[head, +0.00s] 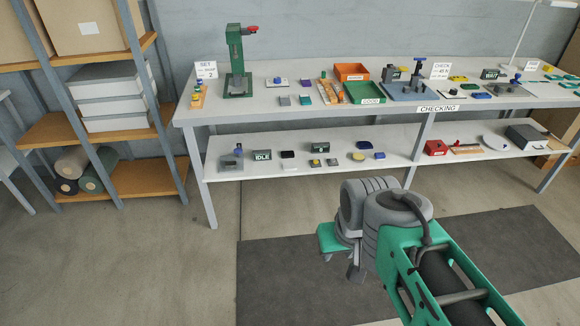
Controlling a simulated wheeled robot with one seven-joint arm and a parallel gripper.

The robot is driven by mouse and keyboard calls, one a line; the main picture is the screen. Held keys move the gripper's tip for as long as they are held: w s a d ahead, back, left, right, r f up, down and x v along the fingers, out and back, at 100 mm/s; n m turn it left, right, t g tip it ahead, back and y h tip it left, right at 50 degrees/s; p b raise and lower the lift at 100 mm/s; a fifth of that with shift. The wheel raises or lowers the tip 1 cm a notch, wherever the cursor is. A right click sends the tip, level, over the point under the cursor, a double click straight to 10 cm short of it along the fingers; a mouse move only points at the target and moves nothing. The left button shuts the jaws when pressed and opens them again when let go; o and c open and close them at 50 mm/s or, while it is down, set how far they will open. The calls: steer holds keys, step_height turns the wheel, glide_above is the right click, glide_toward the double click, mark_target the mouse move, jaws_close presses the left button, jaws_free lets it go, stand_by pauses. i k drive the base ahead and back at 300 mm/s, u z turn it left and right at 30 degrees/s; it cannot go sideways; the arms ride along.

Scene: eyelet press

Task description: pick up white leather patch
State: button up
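Several small patches lie on the top of the long bench, right of the green press (237,65). A pale, whitish-grey patch (284,101) lies beside a green patch (305,100). Another pale piece (270,83) with a dark part on it lies just behind. At this size I cannot tell which one is the white leather patch. My gripper (340,268) hangs over the floor in front of the bench, well apart from the patches. It points downward, and its fingers are small and partly hidden by my arm. No object shows in it.
An orange bin (351,72) and a green bin (362,92) stand right of the patches. A grey fixture (408,88) stands further right. The bench's lower shelf (222,170) holds several small items. A wooden rack (140,188) stands at left.

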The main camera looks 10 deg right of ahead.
mark_target(288, 166)
steer(key=z, duration=0.8)
steer(key=i, duration=1.9)
steer(key=u, duration=3)
